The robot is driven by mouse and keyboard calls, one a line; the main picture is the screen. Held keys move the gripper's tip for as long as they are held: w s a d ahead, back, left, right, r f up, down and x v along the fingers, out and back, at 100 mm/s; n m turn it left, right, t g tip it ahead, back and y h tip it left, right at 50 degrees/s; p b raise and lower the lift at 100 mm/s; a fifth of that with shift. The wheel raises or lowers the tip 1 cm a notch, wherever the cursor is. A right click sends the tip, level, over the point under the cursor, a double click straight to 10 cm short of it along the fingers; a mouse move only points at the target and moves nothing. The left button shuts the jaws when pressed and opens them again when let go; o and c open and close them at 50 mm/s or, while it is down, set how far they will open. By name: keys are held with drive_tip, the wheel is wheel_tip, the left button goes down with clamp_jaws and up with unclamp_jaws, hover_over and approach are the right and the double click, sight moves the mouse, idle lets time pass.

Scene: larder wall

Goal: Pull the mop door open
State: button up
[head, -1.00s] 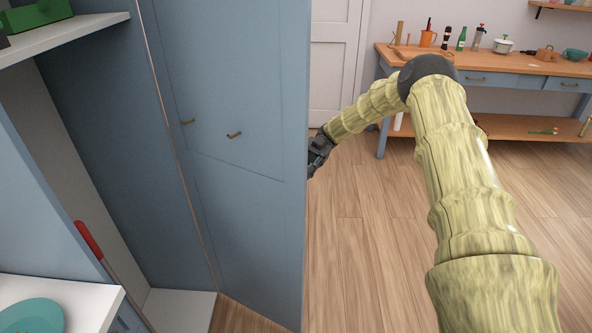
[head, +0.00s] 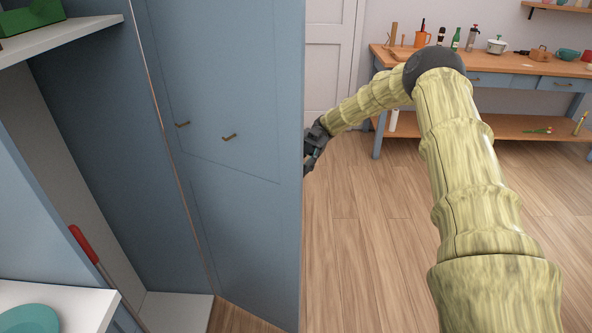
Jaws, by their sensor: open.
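The mop door (head: 240,210) is a tall blue panel standing wide open, with two small brass-coloured fittings on the face turned to me. The tall blue cupboard beside it shows its pale floor (head: 180,312). A mop-like pole with a red handle end (head: 84,243) leans inside at lower left; its lower part is hidden. My gripper (head: 309,160) is at the door's free right edge, at about mid-height. The door hides part of the gripper, and its fingers are open. I cannot tell whether they touch the door.
A white shelf (head: 70,42) with a green crate (head: 32,14) is at upper left. A white surface with a teal plate (head: 30,318) is at lower left. A wooden-topped workbench (head: 480,62) stands at the back right. The wooden floor right of the door is clear.

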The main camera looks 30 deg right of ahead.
wheel_tip(320, 180, up, 6)
drive_tip(key=shift+r, duration=0.15)
idle(0.3)
